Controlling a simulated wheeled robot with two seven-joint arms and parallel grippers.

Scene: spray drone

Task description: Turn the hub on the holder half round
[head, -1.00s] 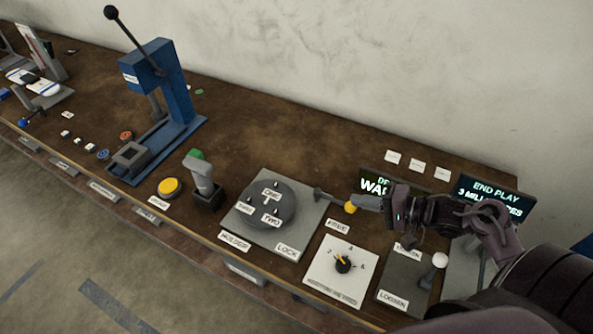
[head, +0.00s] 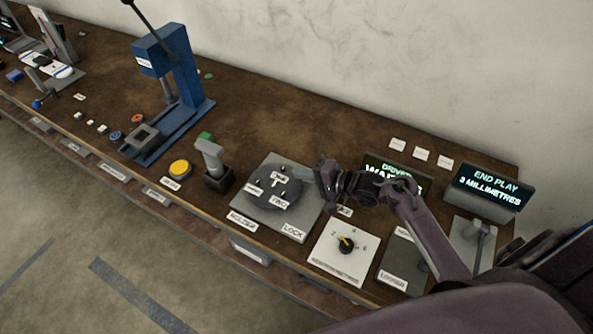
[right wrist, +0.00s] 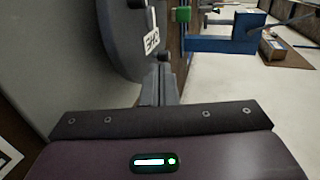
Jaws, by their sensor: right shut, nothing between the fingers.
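The hub (head: 264,199) is a dark grey round disc with small white labels and short pegs on its top face. It sits on the square light grey holder plate (head: 284,228), marked HOLDER and LOCK. My right gripper (head: 299,173) is at the hub's far right edge, with its fingers shut and empty. In the right wrist view the closed fingers (right wrist: 160,80) are close beside the hub's rim (right wrist: 128,40); I cannot tell whether they touch. The lever by the FREE label is hidden behind my right gripper. My left gripper is not in view.
A dial panel (head: 326,262) and a LOOSEN panel (head: 397,256) stand right of the holder. A grey handle with a green top (head: 209,155), a yellow button (head: 180,168) and a blue press (head: 178,75) stand left. Two screens (head: 487,187) are at the right.

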